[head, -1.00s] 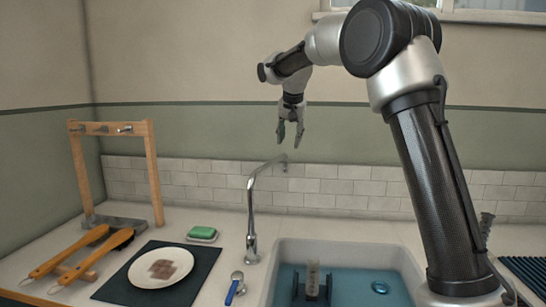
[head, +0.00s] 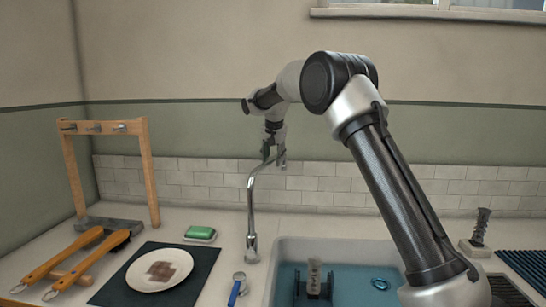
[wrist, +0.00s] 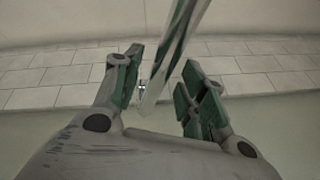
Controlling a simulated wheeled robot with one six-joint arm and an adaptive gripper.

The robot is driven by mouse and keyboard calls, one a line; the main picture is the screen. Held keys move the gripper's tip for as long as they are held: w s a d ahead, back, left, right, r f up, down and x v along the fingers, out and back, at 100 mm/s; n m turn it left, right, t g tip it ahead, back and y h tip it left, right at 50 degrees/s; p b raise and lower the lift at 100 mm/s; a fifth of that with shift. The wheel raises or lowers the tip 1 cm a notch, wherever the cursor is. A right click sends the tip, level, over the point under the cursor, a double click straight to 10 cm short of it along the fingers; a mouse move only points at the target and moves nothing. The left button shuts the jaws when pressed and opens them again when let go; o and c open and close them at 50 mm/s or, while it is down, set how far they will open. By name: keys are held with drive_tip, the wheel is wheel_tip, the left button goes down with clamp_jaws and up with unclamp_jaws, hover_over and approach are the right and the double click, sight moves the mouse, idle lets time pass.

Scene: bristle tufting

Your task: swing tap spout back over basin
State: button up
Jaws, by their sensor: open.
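The chrome tap (head: 251,215) stands behind the left rim of the basin (head: 345,247). Its spout (head: 265,168) rises and slants up to the right towards the tiled wall, not over the basin's water. My gripper (head: 274,159) is at the spout's upper end and hides part of its tip. In the wrist view the spout (wrist: 178,60) passes between the two open fingers of my gripper (wrist: 160,95).
A wooden rack (head: 148,172), two wooden-handled brushes (head: 85,258), a plate (head: 160,269) on a dark mat and a green soap (head: 200,232) lie left of the tap. A blue-handled tool (head: 237,289) lies in front of it. A dark holder stands in the basin.

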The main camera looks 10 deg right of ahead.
clamp_jaws()
drive_tip(key=shift+s+d, duration=0.1)
drive_tip(key=s+d+m+g+h, duration=0.2)
drive_tip(key=s+m, duration=0.5)
drive_tip(key=s, duration=0.4)
drive_tip(key=s+d+m+g+h, duration=0.2)
drive_tip(key=s+d+m, duration=0.3)
drive_tip(key=s+m, duration=0.3)
drive_tip(key=shift+s, duration=1.5)
